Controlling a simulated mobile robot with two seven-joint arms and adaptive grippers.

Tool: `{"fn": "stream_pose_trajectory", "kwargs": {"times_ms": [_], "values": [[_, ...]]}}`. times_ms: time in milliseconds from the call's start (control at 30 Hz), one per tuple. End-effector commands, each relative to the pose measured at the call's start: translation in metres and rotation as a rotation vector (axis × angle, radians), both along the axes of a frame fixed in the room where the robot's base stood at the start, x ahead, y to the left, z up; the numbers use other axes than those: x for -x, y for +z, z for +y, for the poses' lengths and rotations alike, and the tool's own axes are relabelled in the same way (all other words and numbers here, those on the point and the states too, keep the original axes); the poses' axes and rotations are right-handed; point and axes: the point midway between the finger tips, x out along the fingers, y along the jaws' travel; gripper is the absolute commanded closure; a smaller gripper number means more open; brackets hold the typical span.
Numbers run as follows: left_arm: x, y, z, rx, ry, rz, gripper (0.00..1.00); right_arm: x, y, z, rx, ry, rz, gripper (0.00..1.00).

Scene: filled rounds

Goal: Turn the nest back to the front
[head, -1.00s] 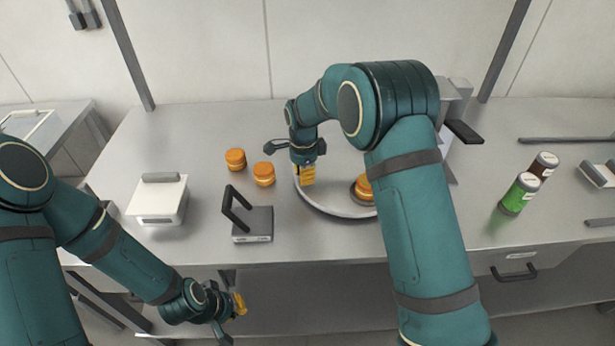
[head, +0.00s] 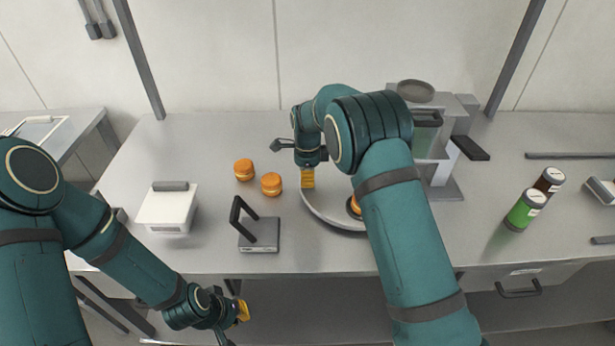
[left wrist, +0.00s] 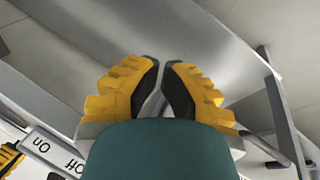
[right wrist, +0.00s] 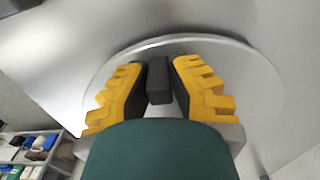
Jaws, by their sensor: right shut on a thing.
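The round pale turntable (head: 322,213) lies on the bench, its right part hidden behind my right arm. A dark nest (head: 350,208) with an orange round (head: 356,203) in it shows at the arm's edge, mostly hidden. My right gripper (head: 308,184) is at the turntable's left side. In the right wrist view it is shut on a dark upright peg (right wrist: 158,84) over the plate (right wrist: 245,80). My left gripper (head: 243,311) is low, in front of the bench edge and away from the turntable. In the left wrist view its fingers (left wrist: 161,75) nearly meet, with nothing between them.
Two orange rounds (head: 244,170) stand left of the turntable. A grey block with a black handle (head: 259,235) and a white box (head: 168,208) are further left. A grey machine (head: 442,180) stands behind at right. Two jars (head: 525,209) are on the right.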

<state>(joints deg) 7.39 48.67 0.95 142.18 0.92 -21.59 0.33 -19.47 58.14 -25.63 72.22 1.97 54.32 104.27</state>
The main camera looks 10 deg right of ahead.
Motion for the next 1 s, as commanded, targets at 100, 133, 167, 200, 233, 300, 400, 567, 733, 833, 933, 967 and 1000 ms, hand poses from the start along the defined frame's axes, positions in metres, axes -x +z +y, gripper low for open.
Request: {"fn": "stream_pose_trajectory", "kwargs": {"times_ms": [100, 133, 167, 200, 233, 300, 400, 567, 733, 833, 933, 967, 1000], "values": [[0.000, 0.000, 0.000, 0.000, 0.000, 0.000, 1.00, 0.000, -0.002, -0.001, 0.001, -0.004, -0.001, 1.00], [0.000, 0.000, 0.000, 0.000, 0.000, 0.000, 1.00, 0.000, -0.002, -0.001, 0.001, -0.004, -0.001, 1.00], [0.000, 0.000, 0.000, 0.000, 0.000, 0.000, 1.00, 0.000, -0.001, -0.002, 0.001, -0.004, -0.001, 1.00], [0.000, 0.000, 0.000, 0.000, 0.000, 0.000, 1.00, -0.001, -0.001, -0.002, 0.001, -0.004, -0.002, 1.00], [0.000, 0.000, 0.000, 0.000, 0.000, 0.000, 1.00, -0.001, -0.001, -0.002, 0.001, -0.004, -0.002, 1.00], [0.000, 0.000, 0.000, 0.000, 0.000, 0.000, 1.00, -0.001, -0.001, -0.002, 0.001, -0.004, -0.002, 1.00], [0.000, 0.000, 0.000, 0.000, 0.000, 0.000, 1.00, -0.001, -0.001, -0.001, 0.002, -0.003, -0.003, 0.50], [0.000, 0.000, 0.000, 0.000, 0.000, 0.000, 1.00, -0.001, 0.000, -0.001, 0.001, -0.002, -0.003, 0.50], [0.000, 0.000, 0.000, 0.000, 0.000, 0.000, 1.00, -0.001, 0.001, -0.001, 0.001, -0.002, -0.003, 0.50], [0.000, 0.000, 0.000, 0.000, 0.000, 0.000, 1.00, -0.001, 0.008, -0.001, 0.001, -0.001, -0.004, 0.50], [0.000, 0.000, 0.000, 0.000, 0.000, 0.000, 1.00, -0.001, 0.023, 0.000, 0.000, -0.001, -0.006, 0.50], [0.000, 0.000, 0.000, 0.000, 0.000, 0.000, 1.00, -0.001, 0.029, 0.000, 0.000, -0.001, -0.006, 0.50], [0.000, 0.000, 0.000, 0.000, 0.000, 0.000, 1.00, -0.001, 0.037, 0.000, 0.000, -0.001, -0.007, 0.50]]}}
